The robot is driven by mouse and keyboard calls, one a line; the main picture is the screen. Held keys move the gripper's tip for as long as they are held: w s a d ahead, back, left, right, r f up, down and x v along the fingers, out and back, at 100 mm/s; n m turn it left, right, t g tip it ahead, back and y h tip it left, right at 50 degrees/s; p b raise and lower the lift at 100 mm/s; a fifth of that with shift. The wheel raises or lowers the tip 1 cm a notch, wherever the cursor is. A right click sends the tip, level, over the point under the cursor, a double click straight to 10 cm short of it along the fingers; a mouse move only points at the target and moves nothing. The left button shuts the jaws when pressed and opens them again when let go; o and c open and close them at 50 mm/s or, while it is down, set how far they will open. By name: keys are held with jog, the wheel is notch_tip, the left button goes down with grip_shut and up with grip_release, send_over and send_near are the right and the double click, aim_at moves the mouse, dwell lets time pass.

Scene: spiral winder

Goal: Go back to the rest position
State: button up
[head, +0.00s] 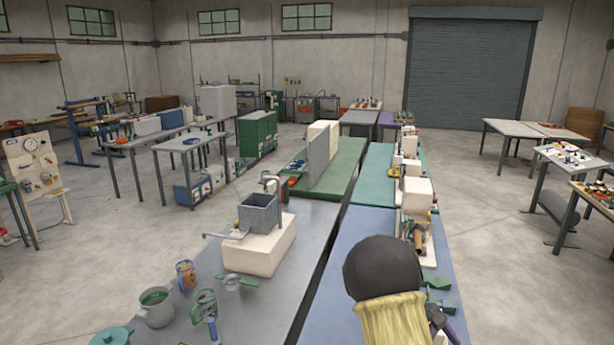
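My gripper does not show clearly anywhere in the head view. A large dark rounded part with a yellow pleated piece below it fills the lower right centre, and I cannot tell whether it belongs to my arm. It hides part of the blue bench top (350,240). Behind it on the right bench stands a white machine (416,196) with brass-coloured parts, which may be the winder. Small green pieces (440,300) lie beside the dark part.
A grey bench (260,305) on the left holds a grey box on a white block (258,250), a green-filled mug (156,306) and hand tools. A narrow dark gap separates the benches. Tables (520,130) stand at the right. Concrete floor (480,245) is open right of the benches.

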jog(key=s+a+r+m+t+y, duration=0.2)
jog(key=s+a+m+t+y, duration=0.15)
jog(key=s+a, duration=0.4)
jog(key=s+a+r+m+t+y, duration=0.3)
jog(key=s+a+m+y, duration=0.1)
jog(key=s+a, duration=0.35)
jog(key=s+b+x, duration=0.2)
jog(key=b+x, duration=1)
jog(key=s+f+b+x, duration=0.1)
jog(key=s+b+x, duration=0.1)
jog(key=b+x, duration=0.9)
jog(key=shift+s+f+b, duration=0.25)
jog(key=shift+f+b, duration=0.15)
jog(key=shift+b, duration=0.15)
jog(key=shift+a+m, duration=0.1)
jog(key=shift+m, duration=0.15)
